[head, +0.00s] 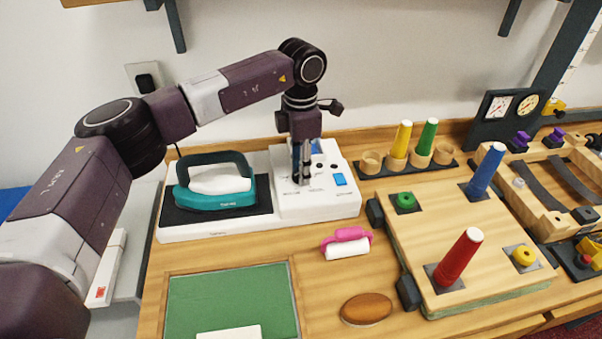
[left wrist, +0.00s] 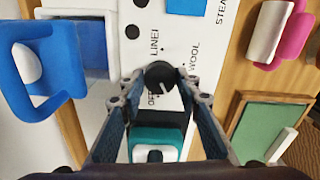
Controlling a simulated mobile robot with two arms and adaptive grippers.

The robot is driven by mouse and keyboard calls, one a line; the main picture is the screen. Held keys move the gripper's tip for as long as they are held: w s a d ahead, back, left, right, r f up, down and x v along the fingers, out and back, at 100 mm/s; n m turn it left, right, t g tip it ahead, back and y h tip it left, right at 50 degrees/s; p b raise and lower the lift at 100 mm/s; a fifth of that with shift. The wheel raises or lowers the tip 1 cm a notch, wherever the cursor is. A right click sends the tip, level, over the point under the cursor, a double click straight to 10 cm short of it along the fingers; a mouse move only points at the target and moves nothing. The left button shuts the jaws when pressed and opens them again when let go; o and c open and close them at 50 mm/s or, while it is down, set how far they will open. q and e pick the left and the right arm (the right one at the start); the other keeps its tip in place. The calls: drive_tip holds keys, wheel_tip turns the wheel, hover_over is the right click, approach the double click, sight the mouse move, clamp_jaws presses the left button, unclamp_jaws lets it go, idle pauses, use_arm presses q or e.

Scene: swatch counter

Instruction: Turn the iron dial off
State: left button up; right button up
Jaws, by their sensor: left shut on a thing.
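The teal iron (head: 215,198) with a dark handle rests on the left part of its white station (head: 348,200). The iron also shows in the left wrist view (left wrist: 152,138). The black iron dial (left wrist: 160,74) sits on the station's white panel among the words OFF, LINEN and WOOL. A white mark shows on the dial's lower right. My left gripper (left wrist: 160,82) points down over the panel, its fingertips shut on the dial from both sides. In the head view my left gripper (head: 301,176) hides the dial. My right gripper is not in view.
A blue button (head: 340,179) is right of the gripper. A pink-handled roller (head: 347,242), a brown oval brush (head: 366,308) and a green board (head: 230,301) lie in front. A wooden board with spools (head: 440,220) stands to the right. A wall socket (head: 146,78) is behind.

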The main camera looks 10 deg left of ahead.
use_arm(q)
drive_tip(key=m+b, duration=0.1)
drive_tip(key=m, duration=0.2)
drive_tip(key=shift+m+b, duration=0.45)
drive_tip(key=shift+m, duration=0.95)
drive_tip(key=shift+r, duration=0.1)
drive_tip(key=o, duration=1.2)
drive_tip(key=shift+c, duration=0.2)
drive_tip(key=shift+r, duration=3.7)
